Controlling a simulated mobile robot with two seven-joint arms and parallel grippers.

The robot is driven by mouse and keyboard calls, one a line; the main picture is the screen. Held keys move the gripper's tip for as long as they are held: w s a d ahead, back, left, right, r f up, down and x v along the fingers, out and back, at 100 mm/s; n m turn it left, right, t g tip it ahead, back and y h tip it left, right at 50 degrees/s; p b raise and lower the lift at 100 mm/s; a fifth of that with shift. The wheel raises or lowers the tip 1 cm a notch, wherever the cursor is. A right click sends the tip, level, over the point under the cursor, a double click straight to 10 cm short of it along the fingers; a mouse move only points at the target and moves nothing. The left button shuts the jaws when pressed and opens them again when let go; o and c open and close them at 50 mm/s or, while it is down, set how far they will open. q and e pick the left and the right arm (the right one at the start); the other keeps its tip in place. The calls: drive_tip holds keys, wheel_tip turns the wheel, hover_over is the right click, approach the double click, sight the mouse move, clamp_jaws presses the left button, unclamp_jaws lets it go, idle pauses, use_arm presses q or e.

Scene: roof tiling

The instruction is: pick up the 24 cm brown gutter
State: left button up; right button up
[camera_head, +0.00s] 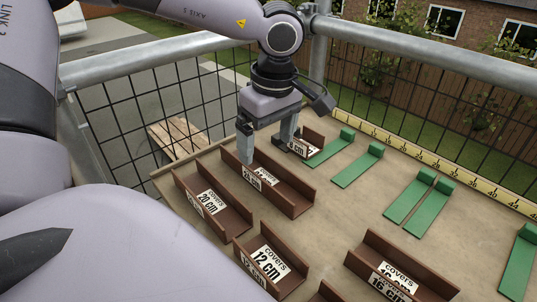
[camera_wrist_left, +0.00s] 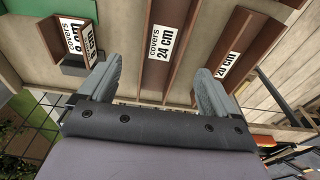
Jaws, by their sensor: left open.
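The 24 cm brown gutter (camera_head: 291,195) is a long U-shaped channel with a white label, lying on the table near its back left. In the left wrist view the 24 cm gutter (camera_wrist_left: 156,75) runs between the fingertips, its label reading "covers 24 cm". My left gripper (camera_head: 268,147) is open just above the gutter's far end, one finger on each side of it as seen from the wrist. In the left wrist view my left gripper (camera_wrist_left: 155,85) is empty. I cannot tell whether the fingers touch the gutter. My right gripper is not in view.
A 20 cm gutter (camera_head: 233,214) lies to the left, a short 8 cm one (camera_head: 316,140) just beyond. A 12 cm gutter (camera_head: 242,249) and a 16 cm one (camera_head: 424,285) are nearer. Several green pieces (camera_head: 357,167) lie right, by a yellow ruler (camera_head: 440,165). A railing (camera_head: 400,43) stands behind.

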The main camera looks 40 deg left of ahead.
sight(264, 159)
use_arm(q)
drive_tip(key=f, duration=0.5)
drive_tip(key=shift+s+a, duration=0.15)
drive_tip(key=shift+a, duration=0.25)
drive_tip(key=c, duration=1.2)
drive_tip(key=shift+c, duration=0.2)
drive_tip(key=shift+r, duration=0.1)
